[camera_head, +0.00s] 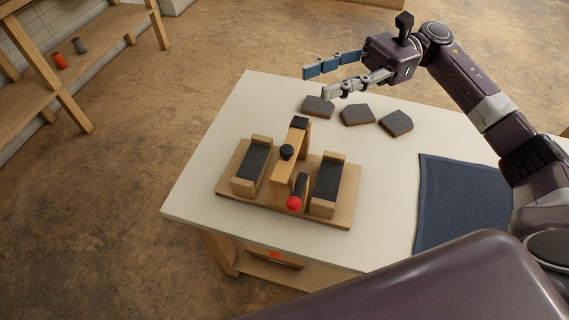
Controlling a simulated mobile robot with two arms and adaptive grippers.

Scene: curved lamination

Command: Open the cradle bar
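A wooden cradle fixture (338,213) stands on the white table. It has two side blocks with dark curved pads. A wooden bar (290,163) with a black knob (287,152) runs lengthwise above its middle, from a black end piece at the far side toward the near side. A red ball (294,203) sits at the near end, beside a small dark-faced block. My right gripper (316,82) is open and empty, above the table's far edge, beyond the fixture and apart from it. My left gripper is not in view.
Several dark flat pieces (357,114) lie on the table (193,195) behind the fixture, below my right gripper. A dark blue cloth (460,205) lies at the right. A wooden shelf (95,40) with an orange cup (58,60) stands at the far left.

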